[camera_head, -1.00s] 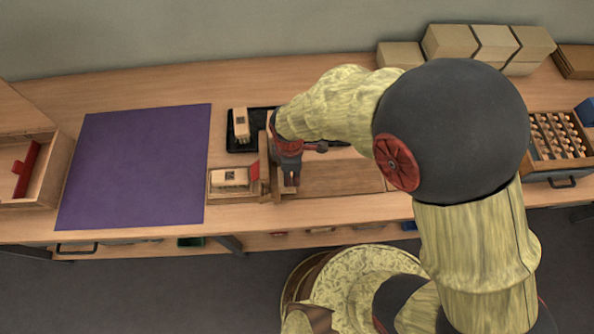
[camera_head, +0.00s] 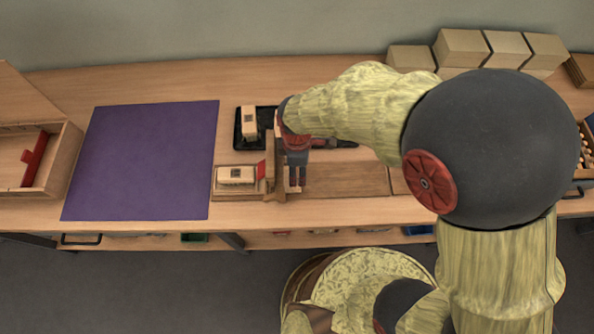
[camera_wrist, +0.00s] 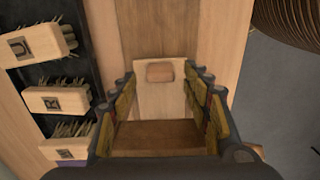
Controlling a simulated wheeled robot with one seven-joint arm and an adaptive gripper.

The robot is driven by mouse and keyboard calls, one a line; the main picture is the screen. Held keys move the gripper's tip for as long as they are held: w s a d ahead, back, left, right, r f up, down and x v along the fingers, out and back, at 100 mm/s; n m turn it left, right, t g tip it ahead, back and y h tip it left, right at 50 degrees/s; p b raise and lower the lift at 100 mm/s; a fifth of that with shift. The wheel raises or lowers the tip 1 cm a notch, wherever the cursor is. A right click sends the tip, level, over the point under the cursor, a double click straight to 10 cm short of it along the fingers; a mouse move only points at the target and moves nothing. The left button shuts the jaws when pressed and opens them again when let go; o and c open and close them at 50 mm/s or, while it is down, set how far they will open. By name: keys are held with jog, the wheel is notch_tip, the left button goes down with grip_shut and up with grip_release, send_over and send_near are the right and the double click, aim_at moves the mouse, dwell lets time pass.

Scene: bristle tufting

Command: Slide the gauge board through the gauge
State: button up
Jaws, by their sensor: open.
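A pale wooden plate with a rounded brown knob (camera_wrist: 160,72), which appears to be the gauge board, lies between the fingers of my gripper (camera_wrist: 160,108) in the wrist view. My gripper is open, one finger on each side of the plate. I cannot tell whether they touch it. In the head view my gripper (camera_head: 297,184) points down just right of the upright wooden gauge (camera_head: 271,165), over the brown runway (camera_head: 345,180). A brown wooden piece (camera_wrist: 160,137) shows nearer between the fingers. My arm hides part of the runway's back edge.
A bristled block (camera_head: 236,175) sits in the wooden holder left of the gauge, beside a red piece (camera_head: 261,170). A black tray (camera_head: 239,140) with bristled blocks stands behind. A purple mat (camera_head: 145,160) lies clear at left. Boxes (camera_head: 462,47) stand at back right.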

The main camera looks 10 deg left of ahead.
notch_tip(320, 180, up, 9)
dwell(0.3)
dwell(0.5)
